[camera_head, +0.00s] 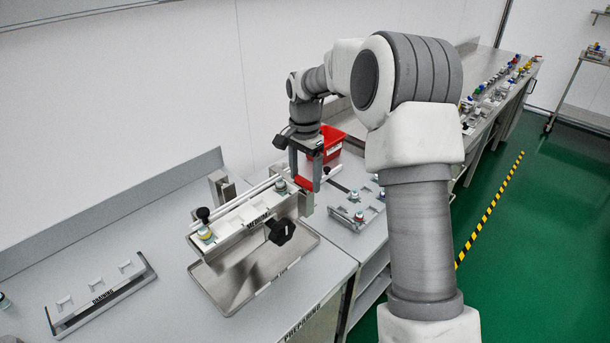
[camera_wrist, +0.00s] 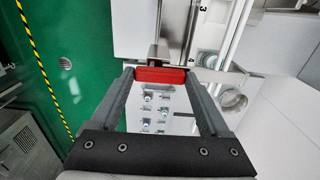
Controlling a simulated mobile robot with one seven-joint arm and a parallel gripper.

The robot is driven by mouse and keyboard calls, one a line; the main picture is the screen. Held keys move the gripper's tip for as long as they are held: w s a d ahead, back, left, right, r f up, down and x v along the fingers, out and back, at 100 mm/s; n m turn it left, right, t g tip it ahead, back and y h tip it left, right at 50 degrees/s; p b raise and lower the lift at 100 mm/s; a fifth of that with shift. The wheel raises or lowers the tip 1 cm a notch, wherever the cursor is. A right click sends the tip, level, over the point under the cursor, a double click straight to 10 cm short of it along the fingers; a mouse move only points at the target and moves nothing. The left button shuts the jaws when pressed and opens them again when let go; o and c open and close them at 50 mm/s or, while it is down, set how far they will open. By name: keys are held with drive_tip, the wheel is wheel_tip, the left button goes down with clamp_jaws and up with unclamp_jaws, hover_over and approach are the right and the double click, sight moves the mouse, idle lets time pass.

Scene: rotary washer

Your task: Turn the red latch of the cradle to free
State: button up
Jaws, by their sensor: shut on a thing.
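The latch's mounting is mostly hidden by my fingers in the head view.
A red bin (camera_head: 329,141) stands just behind my gripper. A rack with vials (camera_head: 357,207) lies to the right of the cradle. An empty rack marked DRAINING (camera_head: 101,295) is at the left. Grey counter between them is bare.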

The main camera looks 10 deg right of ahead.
drive_tip(key=shift+n, duration=0.4)
drive_tip(key=n, duration=0.3)
drive_tip(key=shift+s+a+r+n, duration=0.1)
drive_tip(key=shift+a+n, duration=0.05)
drive_tip(key=shift+n, duration=0.15)
drive_tip(key=n, duration=0.4)
drive_tip(key=shift+s+a+n, duration=0.1)
drive_tip(key=shift+s+n, duration=0.15)
drive_tip(key=shift+n, duration=0.05)
drive_tip(key=n, duration=0.4)
drive_tip(key=shift+s+p, duration=0.2)
drive_tip(key=shift+p, duration=0.2)
drive_tip(key=n, duration=0.4)
drive_tip(key=shift+s+n, duration=0.2)
drive_tip(key=shift+n, duration=0.4)
drive_tip(key=o, duration=1.2)
wheel_tip(320, 180, up, 17)
drive_tip(key=shift+r, duration=0.2)
